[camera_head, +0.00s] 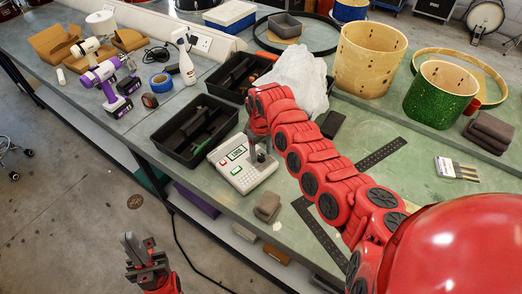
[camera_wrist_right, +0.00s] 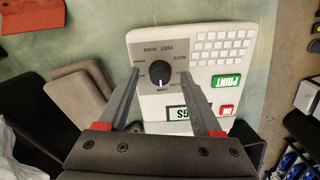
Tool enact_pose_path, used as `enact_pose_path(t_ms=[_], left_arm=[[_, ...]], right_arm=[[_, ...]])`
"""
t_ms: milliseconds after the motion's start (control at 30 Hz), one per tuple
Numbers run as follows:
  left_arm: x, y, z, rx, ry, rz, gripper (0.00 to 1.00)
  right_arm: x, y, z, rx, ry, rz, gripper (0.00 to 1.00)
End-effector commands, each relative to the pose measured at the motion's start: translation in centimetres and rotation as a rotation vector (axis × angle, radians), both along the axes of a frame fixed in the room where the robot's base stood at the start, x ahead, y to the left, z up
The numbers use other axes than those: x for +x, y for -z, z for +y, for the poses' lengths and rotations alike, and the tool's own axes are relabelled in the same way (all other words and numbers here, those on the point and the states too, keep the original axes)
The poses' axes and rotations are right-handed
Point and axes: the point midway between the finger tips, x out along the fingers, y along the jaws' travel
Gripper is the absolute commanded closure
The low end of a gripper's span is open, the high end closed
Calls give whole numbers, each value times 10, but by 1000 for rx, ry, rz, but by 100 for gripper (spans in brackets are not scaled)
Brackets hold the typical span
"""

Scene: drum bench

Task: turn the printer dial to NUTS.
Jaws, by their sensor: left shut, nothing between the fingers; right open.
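The white label printer (camera_head: 243,176) sits near the front edge of the bench. In the right wrist view its black round dial (camera_wrist_right: 158,80) shows upside down, with labels around it including NUTS, FEET and RODS. The green display (camera_wrist_right: 182,113) is partly covered by a finger; the letters GS show. My right gripper (camera_wrist_right: 160,74) is open, its fingers on either side of the dial; I cannot tell whether they touch it. In the head view my right gripper (camera_head: 262,150) hides the dial. My left gripper (camera_head: 138,243) is shut and empty, over the floor before the bench.
Black trays (camera_head: 195,130) lie behind the printer, with a white plastic bag (camera_head: 298,78) nearby. A grey-brown block (camera_head: 267,207) lies beside the printer near the edge. Drum shells (camera_head: 368,60) stand at the back right. A black ruler (camera_head: 380,153) lies right of my right arm.

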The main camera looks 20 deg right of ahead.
Motion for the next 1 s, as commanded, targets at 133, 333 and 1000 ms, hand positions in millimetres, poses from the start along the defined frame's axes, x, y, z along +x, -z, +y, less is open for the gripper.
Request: enact_pose_path(t_ms=[133, 333, 1000], left_arm=[[0, -2, 0, 0, 0, 0, 100], [0, -2, 0, 0, 0, 0, 100], [0, -1, 0, 0, 0, 0, 100]], right_arm=[[1, 6, 0, 1, 0, -4, 34], [1, 6, 0, 1, 1, -5, 34], [1, 6, 0, 0, -7, -4, 100]])
